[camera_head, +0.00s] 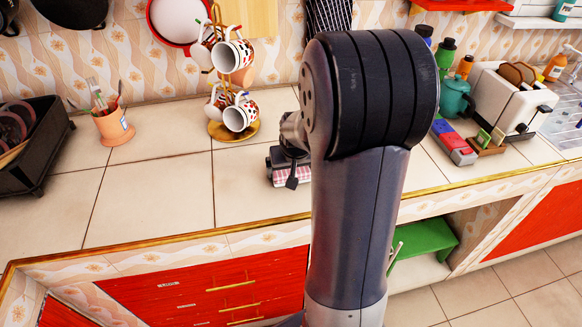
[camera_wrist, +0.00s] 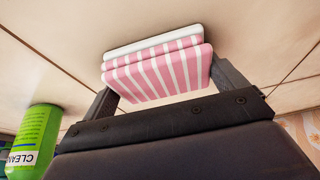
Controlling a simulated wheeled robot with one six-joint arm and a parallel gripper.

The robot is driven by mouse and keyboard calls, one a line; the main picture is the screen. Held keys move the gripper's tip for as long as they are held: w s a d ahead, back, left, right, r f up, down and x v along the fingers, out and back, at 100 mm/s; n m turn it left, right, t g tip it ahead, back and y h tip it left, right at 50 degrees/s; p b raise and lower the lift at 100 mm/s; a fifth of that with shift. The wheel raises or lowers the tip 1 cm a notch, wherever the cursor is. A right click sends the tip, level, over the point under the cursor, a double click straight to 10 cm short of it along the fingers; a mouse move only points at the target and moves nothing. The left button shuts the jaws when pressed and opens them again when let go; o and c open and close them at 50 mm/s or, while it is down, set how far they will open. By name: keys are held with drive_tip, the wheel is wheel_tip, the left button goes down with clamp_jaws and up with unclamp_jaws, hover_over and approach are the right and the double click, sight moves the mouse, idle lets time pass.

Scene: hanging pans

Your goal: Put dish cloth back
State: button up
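The dish cloth (camera_wrist: 160,75) is a folded pink-and-white striped bundle with a plain white layer behind it. In the head view the cloth (camera_head: 283,173) shows small and low over the counter, right of the mug rack. My gripper (camera_wrist: 165,85) has one finger at each side of the cloth, close against its edges. I cannot tell whether the fingers press on it. In the head view my gripper (camera_head: 286,168) is partly hidden by my arm. Whether the cloth rests on the counter is not clear.
A gold rack (camera_head: 236,130) with several mugs and an orange utensil pot (camera_head: 114,128) stand left of my gripper. A dark dish rack (camera_head: 42,150) is at far left. A toaster (camera_head: 507,97) and bottles stand at right. A green cleaner bottle (camera_wrist: 38,130) is near the wrist.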

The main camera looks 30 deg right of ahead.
drive_tip(key=shift+o, duration=0.7)
drive_tip(key=shift+r, duration=0.1)
drive_tip(key=shift+s+r, duration=0.1)
drive_tip(key=shift+r, duration=0.45)
drive_tip(key=v, duration=1.1)
drive_tip(key=shift+p, duration=0.4)
drive_tip(key=shift+a, duration=0.1)
drive_tip(key=x, duration=0.6)
drive_tip(key=b+x, duration=0.1)
drive_tip(key=x, duration=0.5)
drive_tip(key=shift+s+f, duration=0.1)
drive_tip(key=shift+f, duration=0.35)
wheel_tip(320, 180, up, 2)
drive_tip(key=shift+r+p, duration=0.2)
drive_tip(key=shift+p, duration=0.1)
drive_tip(key=shift+r, duration=0.4)
